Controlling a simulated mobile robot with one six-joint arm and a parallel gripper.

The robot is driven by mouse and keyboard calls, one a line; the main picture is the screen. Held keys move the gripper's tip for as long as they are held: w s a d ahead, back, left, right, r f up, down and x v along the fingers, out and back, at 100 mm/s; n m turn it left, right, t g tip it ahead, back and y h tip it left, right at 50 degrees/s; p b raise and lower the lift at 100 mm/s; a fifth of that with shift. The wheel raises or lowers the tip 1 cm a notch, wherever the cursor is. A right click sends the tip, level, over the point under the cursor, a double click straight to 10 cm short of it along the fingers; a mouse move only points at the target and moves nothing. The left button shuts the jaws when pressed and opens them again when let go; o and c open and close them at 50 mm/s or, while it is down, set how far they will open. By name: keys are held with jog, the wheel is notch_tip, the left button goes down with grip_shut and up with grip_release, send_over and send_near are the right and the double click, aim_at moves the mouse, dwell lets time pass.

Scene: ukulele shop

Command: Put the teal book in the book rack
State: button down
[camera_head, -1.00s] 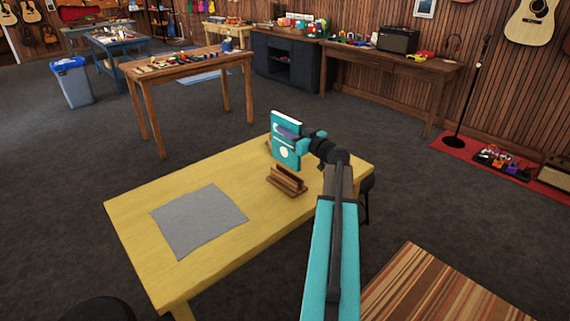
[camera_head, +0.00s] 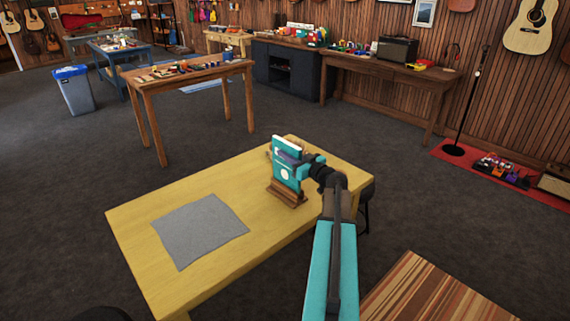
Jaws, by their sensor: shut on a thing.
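The teal book (camera_head: 284,176) is upright at the right part of the yellow table, with a pale top edge and a white round mark on its cover. My gripper (camera_head: 291,159) is shut on it from the right, around its upper middle. The wooden book rack (camera_head: 287,198) stands on the table directly below the book. The book's lower edge is at the rack's slats and hides part of them. I cannot tell whether it rests on the rack's base.
A grey cloth (camera_head: 200,230) lies flat on the yellow table (camera_head: 135,237), left of the rack. A small wooden piece (camera_head: 268,154) shows behind the book. A striped wooden surface (camera_head: 430,290) is at the lower right. The table between cloth and rack is clear.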

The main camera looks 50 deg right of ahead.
notch_tip(320, 180, down, 4)
jog(key=shift+r+p, duration=0.25)
jog(key=shift+p, duration=0.25)
jog(key=shift+f+b, duration=0.15)
jog(key=shift+b, duration=0.2)
jog(key=c, duration=1.7)
grip_release()
jog(key=shift+r+p, duration=0.25)
jog(key=shift+p, duration=0.2)
jog(key=s+b, duration=0.1)
jog(key=s, duration=0.3)
jog(key=s+b, duration=0.1)
jog(key=s, duration=0.3)
jog(key=s+b, duration=0.2)
jog(key=s, duration=0.2)
jog(key=shift+a+f, duration=0.1)
jog(key=shift+a, duration=0.3)
jog(key=shift+s, duration=0.1)
